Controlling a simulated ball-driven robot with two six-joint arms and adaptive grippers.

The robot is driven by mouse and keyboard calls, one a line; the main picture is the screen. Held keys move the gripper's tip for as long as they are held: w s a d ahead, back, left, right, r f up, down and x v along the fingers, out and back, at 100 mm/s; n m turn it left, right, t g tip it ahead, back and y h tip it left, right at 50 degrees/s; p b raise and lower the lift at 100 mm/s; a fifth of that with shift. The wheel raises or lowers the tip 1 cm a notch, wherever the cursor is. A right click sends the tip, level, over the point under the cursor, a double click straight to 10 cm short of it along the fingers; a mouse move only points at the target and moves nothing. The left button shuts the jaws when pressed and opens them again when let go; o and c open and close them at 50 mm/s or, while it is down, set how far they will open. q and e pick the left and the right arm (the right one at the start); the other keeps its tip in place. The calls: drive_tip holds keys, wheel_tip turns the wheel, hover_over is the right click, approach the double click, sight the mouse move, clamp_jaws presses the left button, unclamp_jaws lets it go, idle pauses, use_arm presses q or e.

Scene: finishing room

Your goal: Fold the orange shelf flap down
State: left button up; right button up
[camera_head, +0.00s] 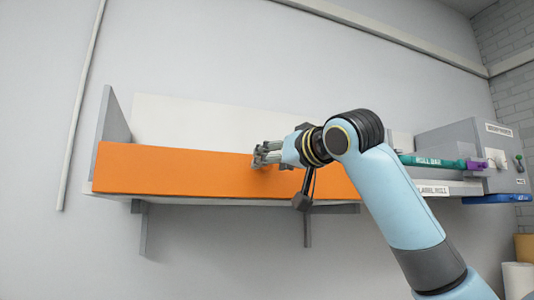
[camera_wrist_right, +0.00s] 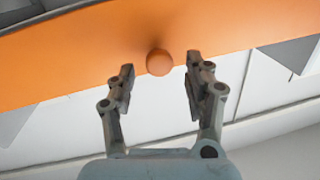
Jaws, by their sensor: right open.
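The orange shelf flap (camera_head: 190,172) stands upright along the front of a wall shelf in the head view. It also spans the top of the right wrist view (camera_wrist_right: 70,55). A round orange knob (camera_wrist_right: 159,62) sticks out of the flap. My forearm and hand hide the flap's right part in the head view. My left gripper is not in view.
The shelf has a grey left end panel (camera_head: 112,118) and grey brackets (camera_head: 143,230) below. To the right are a teal bar with a purple end (camera_head: 440,162), a grey box (camera_head: 462,138) and a blue item (camera_head: 495,198).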

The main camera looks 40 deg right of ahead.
drive_tip(key=shift+w+d+p, duration=0.15)
drive_tip(key=shift+w+p, duration=0.2)
drive_tip(key=shift+w, duration=1)
drive_tip(key=shift+s, duration=0.1)
clamp_jaws()
